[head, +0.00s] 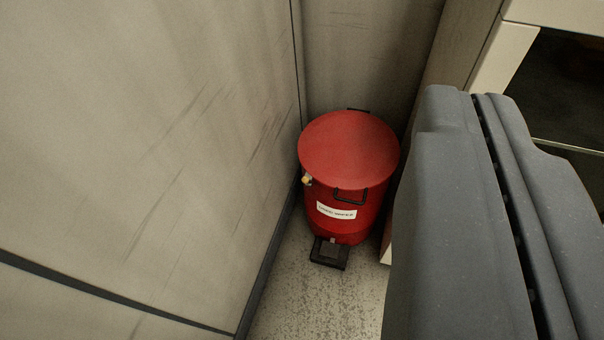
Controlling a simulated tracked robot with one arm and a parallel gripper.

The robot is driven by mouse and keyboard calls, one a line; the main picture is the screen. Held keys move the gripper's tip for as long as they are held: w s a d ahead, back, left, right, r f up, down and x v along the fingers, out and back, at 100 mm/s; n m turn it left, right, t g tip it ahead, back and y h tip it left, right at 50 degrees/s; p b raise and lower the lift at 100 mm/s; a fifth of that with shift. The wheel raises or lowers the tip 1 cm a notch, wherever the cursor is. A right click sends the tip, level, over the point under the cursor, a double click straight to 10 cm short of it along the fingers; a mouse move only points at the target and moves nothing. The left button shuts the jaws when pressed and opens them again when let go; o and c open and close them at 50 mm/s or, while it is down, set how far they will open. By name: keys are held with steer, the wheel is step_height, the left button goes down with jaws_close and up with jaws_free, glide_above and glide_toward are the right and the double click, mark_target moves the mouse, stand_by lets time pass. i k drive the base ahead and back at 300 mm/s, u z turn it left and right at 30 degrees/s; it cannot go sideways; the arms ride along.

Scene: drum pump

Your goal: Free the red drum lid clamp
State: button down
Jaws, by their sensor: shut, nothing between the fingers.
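A red drum (337,217) with a round red lid (348,148) stands upright on the floor in the corner, in the middle of the head view. The lid lies flat on it. A black handle (350,196) is on the front below the lid's rim. A small yellowish fitting (307,180) sits at the left of the rim; I cannot tell whether it is the clamp. A white label (336,211) is on the front. My gripper (476,96) is large and grey at the right, shut and empty, apart from the drum in the picture.
A black pedal or foot (329,253) juts from the drum's base. Beige wall panels (140,120) stand close at the left and behind. A pale cabinet or shelf frame (500,60) is at the right. Speckled floor (310,300) is bare in front.

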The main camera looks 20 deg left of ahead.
mark_target(305, 179)
steer(key=z, duration=0.05)
steer(key=i, duration=0.9)
steer(key=u, duration=0.05)
